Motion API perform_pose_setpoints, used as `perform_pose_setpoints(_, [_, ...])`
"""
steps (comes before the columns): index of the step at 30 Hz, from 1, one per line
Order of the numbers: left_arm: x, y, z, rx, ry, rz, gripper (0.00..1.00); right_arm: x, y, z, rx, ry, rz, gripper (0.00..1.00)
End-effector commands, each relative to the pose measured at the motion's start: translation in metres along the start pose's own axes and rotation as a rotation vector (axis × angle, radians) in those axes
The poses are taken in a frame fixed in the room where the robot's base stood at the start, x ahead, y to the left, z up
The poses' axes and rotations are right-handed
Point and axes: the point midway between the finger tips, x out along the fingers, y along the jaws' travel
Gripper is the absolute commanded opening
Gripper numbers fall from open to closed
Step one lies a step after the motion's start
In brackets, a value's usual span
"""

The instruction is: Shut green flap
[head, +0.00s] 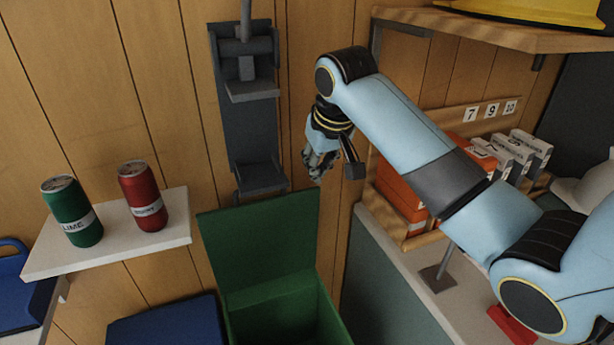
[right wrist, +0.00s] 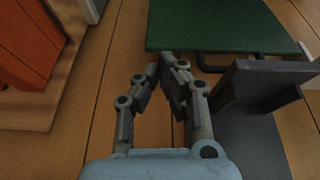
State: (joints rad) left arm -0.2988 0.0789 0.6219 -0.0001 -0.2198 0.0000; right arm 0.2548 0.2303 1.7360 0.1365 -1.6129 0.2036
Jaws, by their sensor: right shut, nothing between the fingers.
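The green flap (head: 258,240) stands raised at the back of the green bin (head: 285,310) in the head view, leaning near the wall. The bin's opening shows below it. In the right wrist view the flap (right wrist: 225,25) is a green panel at the top, beyond my fingertips. My right gripper (head: 318,168) is shut and empty, above and to the right of the flap's top edge, and apart from it. The right gripper's fingers (right wrist: 168,62) meet near the flap's near edge in the wrist view; I cannot tell the exact gap. My left gripper is not in view.
A dark grey wall bracket (head: 250,120) is left of my right gripper. A shelf (head: 110,238) holds a green can (head: 72,211) and a red can (head: 142,195). A blue lid (head: 165,322) is beside the bin.

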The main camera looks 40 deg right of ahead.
Motion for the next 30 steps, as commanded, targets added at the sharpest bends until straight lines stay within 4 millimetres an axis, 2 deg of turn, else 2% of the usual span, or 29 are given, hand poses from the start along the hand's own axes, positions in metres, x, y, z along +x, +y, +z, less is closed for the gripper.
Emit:
perform_pose_setpoints(1, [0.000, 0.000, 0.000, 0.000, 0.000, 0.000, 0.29, -0.002, 0.002, -0.018, 0.018, 0.005, -0.001, 0.00])
perform_pose_setpoints(3, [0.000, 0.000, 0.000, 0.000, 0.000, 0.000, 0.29, -0.004, 0.004, -0.031, 0.038, 0.005, -0.002, 0.00])
perform_pose_setpoints(6, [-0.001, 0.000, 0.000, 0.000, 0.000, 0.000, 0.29, -0.001, 0.006, -0.040, 0.050, 0.004, -0.003, 0.00])
perform_pose_setpoints(11, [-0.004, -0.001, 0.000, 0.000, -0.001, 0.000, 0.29, 0.020, 0.005, -0.040, 0.051, 0.002, -0.005, 0.00])
perform_pose_setpoints(21, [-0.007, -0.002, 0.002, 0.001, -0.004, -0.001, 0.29, 0.078, 0.005, -0.041, 0.050, 0.006, -0.004, 0.00])
perform_pose_setpoints(25, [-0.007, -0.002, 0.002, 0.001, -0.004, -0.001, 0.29, 0.090, 0.005, -0.041, 0.049, 0.005, -0.004, 0.00])
perform_pose_setpoints(30, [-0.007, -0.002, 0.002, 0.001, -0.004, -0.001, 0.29, 0.095, 0.005, -0.041, 0.049, 0.007, -0.004, 0.00])
